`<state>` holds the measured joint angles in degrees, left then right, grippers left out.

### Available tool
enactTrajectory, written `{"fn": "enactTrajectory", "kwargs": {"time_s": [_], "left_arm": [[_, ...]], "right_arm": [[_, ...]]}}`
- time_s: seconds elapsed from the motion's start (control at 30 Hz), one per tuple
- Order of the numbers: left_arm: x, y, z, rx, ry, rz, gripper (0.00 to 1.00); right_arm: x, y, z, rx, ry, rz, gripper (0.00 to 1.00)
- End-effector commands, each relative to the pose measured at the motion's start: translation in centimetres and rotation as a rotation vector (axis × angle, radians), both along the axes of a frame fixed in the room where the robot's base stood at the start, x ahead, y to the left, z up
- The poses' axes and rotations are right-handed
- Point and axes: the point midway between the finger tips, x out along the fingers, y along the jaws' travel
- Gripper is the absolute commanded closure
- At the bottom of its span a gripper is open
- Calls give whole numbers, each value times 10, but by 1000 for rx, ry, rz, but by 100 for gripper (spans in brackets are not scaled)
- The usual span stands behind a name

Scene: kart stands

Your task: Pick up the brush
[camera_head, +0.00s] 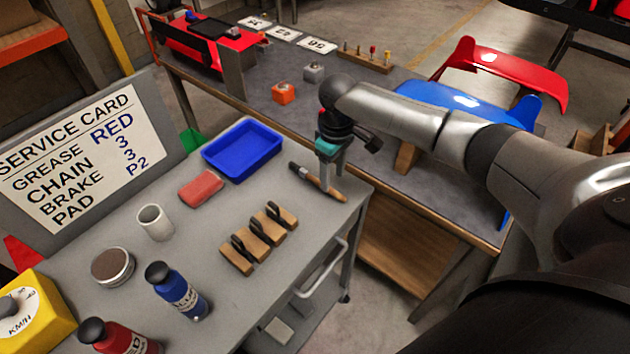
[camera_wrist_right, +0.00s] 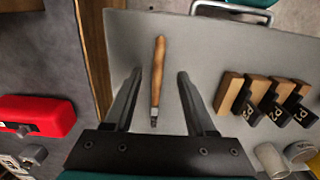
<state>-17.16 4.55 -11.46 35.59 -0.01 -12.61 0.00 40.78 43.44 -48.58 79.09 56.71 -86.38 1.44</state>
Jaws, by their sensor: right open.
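The brush (camera_head: 304,174) lies on the grey cart top near its right corner, with a wooden handle and a dark end. In the right wrist view the brush (camera_wrist_right: 158,75) lies lengthwise between the two fingers, handle pointing up the picture and dark end towards the palm. My right gripper (camera_head: 327,186) points down over the brush and hides part of it in the head view. In the right wrist view the gripper (camera_wrist_right: 158,74) is open, with a gap on each side of the handle. My left gripper is in neither view.
A blue tray (camera_head: 242,166) and a red block (camera_head: 201,188) are left of the brush. Wooden blocks with dark pieces (camera_head: 238,254) stand nearer the front edge. A white cup (camera_head: 155,222) and bottles are further left. A workbench (camera_head: 300,112) stands behind the cart.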

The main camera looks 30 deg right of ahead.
Motion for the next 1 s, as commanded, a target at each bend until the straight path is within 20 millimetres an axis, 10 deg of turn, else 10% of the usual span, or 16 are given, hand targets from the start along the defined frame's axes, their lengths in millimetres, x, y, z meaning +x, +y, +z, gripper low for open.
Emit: {"fn": "enactTrajectory", "kwargs": {"time_s": [0.23,0.57,1.0], "left_arm": [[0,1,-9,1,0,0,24],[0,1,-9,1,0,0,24],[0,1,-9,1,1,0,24]], "right_arm": [[0,-2,-38,-1,2,0,44],[0,-2,-44,-1,0,2,44],[0,-2,-44,-1,0,1,94]]}}
